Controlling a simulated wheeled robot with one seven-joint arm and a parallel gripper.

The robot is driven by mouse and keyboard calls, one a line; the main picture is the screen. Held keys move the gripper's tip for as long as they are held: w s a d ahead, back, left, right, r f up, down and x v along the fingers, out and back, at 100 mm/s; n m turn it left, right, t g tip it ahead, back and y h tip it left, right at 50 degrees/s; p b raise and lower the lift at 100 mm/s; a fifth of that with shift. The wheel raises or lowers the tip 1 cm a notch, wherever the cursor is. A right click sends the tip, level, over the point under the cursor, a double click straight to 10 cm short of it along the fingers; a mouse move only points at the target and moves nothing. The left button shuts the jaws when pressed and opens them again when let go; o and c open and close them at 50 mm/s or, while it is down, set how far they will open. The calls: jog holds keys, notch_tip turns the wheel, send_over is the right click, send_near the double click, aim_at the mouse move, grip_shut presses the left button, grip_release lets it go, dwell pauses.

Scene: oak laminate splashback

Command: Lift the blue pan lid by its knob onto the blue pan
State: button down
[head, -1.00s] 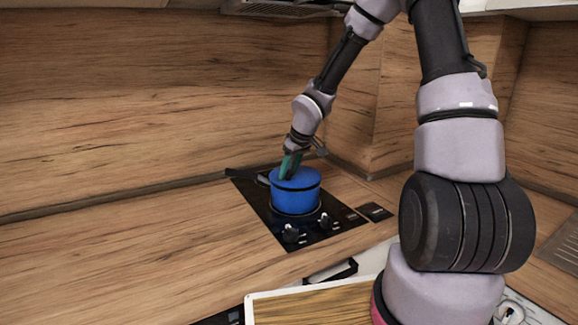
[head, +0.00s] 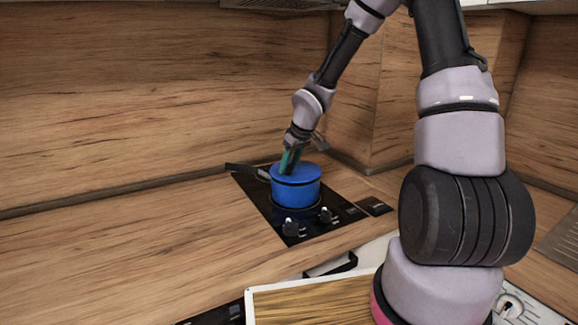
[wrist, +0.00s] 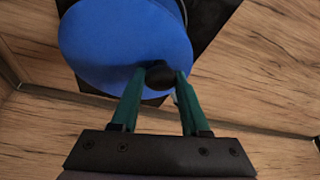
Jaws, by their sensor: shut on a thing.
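The blue pan (head: 296,193) stands on the black hob, with its dark handle (head: 245,170) pointing to the back left. The blue pan lid (head: 308,171) sits on top of the pan, covering its mouth; whether it is fully seated I cannot tell. In the wrist view the lid (wrist: 120,45) is a blue disc with a black knob (wrist: 159,75) near its lower edge. My gripper (head: 288,168) reaches down onto the lid from above. Its green fingers (wrist: 155,82) stand on both sides of the knob, shut on it.
The black hob (head: 292,231) has two knobs (head: 291,227) along its front. A wood-topped board with a white rim (head: 250,308) lies at the front. The wooden counter left of the hob is clear. The wood splashback (head: 150,90) rises close behind.

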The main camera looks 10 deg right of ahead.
jog(key=shift+f, duration=0.6)
dwell(1.1)
jog(key=shift+c, duration=1.6)
grip_release()
jog(key=shift+r, duration=4)
jog(key=shift+r, duration=0.1)
